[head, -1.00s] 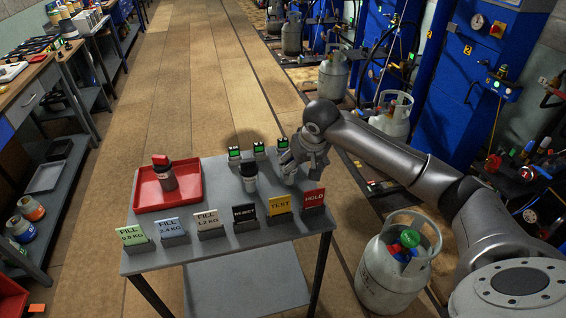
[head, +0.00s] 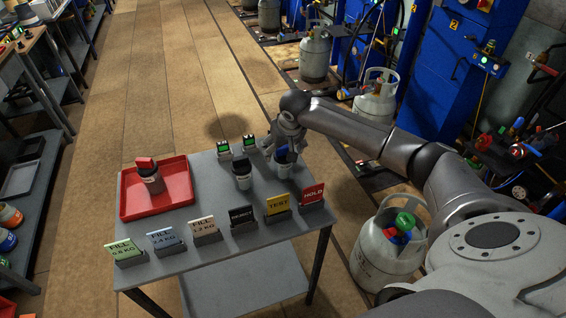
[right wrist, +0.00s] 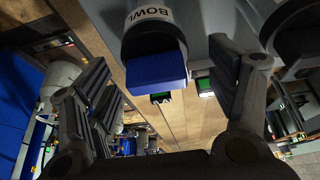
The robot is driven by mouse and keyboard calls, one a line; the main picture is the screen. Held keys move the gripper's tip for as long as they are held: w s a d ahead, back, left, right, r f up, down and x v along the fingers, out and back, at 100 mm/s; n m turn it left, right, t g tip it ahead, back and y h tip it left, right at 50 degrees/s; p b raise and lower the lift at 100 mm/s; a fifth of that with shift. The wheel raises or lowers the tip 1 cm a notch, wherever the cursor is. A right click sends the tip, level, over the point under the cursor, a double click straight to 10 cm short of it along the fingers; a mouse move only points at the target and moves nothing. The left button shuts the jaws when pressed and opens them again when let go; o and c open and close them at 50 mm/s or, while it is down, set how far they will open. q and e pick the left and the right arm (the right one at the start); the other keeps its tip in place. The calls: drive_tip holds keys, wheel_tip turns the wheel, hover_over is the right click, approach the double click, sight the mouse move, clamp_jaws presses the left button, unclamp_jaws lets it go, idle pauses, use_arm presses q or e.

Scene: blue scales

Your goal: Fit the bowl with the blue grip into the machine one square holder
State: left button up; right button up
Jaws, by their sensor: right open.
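The bowl with the blue grip (head: 284,157) is near the back right of the grey table, below my right gripper (head: 286,138). In the right wrist view, its blue grip (right wrist: 158,70) shows between the spread fingers of my right gripper (right wrist: 163,75), with a gap on each side. The dark body above the grip carries a white BOWL label (right wrist: 150,15). The gripper is open and holds nothing; the head view partly hides the bowl behind the fingers. I cannot make out the machine one square holder. My left gripper is not in view.
On the table (head: 180,262) stand a dark-gripped bowl (head: 242,172), a red-gripped bowl (head: 151,178) in a red tray (head: 180,192), and a front row of signs including HOLD (head: 312,194). A gas cylinder (head: 385,250) stands right. Blue machines (head: 455,60) stand behind.

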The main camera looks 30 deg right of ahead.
drive_tip(key=x, duration=0.3)
drive_tip(key=shift+s+d+f+p, duration=0.1)
drive_tip(key=shift+p, duration=0.25)
drive_tip(key=shift+f, duration=0.25)
drive_tip(key=shift+c, duration=1.2)
drive_tip(key=c, duration=0.5)
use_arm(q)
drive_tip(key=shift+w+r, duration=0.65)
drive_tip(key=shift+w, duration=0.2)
use_arm(e)
drive_tip(key=c, duration=0.5)
